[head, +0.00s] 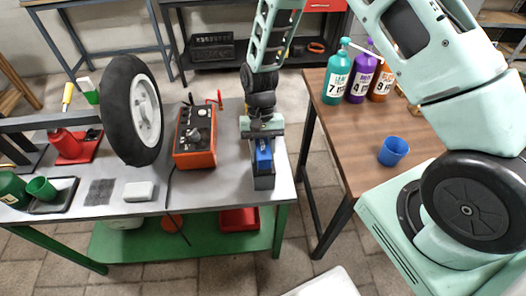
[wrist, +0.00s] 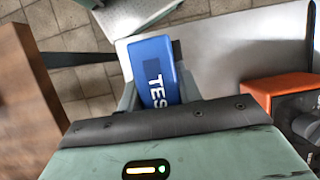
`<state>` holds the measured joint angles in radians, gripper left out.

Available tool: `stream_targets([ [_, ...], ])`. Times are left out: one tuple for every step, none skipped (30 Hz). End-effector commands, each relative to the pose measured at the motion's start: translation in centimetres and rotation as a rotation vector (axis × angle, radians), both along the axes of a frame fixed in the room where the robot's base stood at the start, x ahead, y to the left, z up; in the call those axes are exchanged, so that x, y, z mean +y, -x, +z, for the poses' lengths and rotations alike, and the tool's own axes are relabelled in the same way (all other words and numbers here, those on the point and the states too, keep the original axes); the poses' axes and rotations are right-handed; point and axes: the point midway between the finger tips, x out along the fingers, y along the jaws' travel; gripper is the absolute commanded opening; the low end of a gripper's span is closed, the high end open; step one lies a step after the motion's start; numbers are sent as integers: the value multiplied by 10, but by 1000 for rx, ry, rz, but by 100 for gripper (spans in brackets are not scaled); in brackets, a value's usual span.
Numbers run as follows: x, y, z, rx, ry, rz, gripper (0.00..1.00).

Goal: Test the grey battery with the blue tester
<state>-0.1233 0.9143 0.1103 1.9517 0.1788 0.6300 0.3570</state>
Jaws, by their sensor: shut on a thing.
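The blue tester (head: 264,154) is between the fingers of my gripper (head: 262,138), near the right edge of the grey workbench. In the wrist view the tester (wrist: 153,62) shows its blue face with white letters, partly cut off by the gripper (wrist: 155,98). My gripper is shut on it. A dark grey box, which looks like the grey battery (head: 264,183), stands directly below the tester at the bench's front right corner. I cannot tell whether the tester touches it. The tester and fingers hide part of its top.
An orange-red box with dials (head: 195,150) stands left of my gripper, with a black lead beside it. A wheel (head: 120,110) stands farther left. A white block (head: 139,191) lies near the front edge. A brown table (head: 350,125) with bottles and a blue cup (head: 393,151) is at right.

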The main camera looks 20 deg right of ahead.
Motion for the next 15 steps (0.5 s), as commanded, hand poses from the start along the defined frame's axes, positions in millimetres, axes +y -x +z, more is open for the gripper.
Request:
stream_targets([
  [0,0,0,0,0,0,7],
  [0,0,0,0,0,0,7],
  [0,0,0,0,0,0,7],
  [0,0,0,0,0,0,7],
  [0,0,0,0,0,0,7],
  [0,0,0,0,0,0,7],
  [0,0,0,0,0,0,7],
  [0,0,0,0,0,0,7],
  [0,0,0,0,0,0,7],
  [0,0,0,0,0,0,7],
  [0,0,0,0,0,0,7],
  [0,0,0,0,0,0,40],
  [0,0,0,0,0,0,48],
  [0,0,0,0,0,0,57],
  [0,0,0,0,0,0,60],
])
